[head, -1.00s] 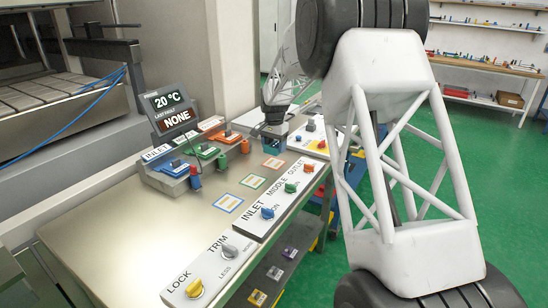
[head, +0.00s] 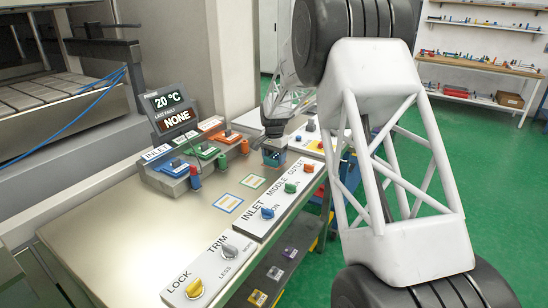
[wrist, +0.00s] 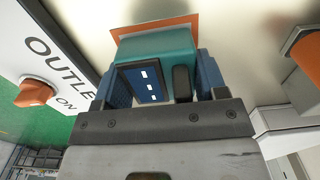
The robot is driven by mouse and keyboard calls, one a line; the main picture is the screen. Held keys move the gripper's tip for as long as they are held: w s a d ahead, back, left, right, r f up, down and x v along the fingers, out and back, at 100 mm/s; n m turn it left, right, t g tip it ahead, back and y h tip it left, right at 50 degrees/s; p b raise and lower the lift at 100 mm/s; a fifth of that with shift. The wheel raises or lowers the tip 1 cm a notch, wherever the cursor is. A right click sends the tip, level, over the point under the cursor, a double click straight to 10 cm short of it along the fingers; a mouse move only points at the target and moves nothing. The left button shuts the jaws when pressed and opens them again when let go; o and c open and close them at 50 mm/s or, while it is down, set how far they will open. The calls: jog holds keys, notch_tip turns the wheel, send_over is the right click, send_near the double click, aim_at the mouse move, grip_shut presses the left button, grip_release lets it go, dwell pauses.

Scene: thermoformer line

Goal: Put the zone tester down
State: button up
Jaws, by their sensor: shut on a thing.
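The zone tester (wrist: 158,48) is a teal block with a dark blue panel and white marks. My gripper (wrist: 165,75) is shut on it, with a blue finger on each side. In the head view my gripper (head: 274,158) is low over the metal table, on the far side of the blue and green outlined squares. An orange square (wrist: 185,21) shows just beyond and under the tester in the wrist view. I cannot tell whether the tester touches the table. The tester and fingers hide most of the orange square.
A switch panel (head: 250,223) with blue, green and orange knobs runs along the right table edge. Colored blocks and a temperature display (head: 172,110) stand at the back left. A blue outlined square (head: 228,203) and green outlined square (head: 253,181) lie bare. The table's left front is clear.

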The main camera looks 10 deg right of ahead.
aim_at(274, 156)
jog(key=o, duration=1.1)
jog(key=shift+f, duration=0.1)
notch_tip(274, 156, up, 12)
jog(key=shift+r, duration=0.15)
dwell(0.4)
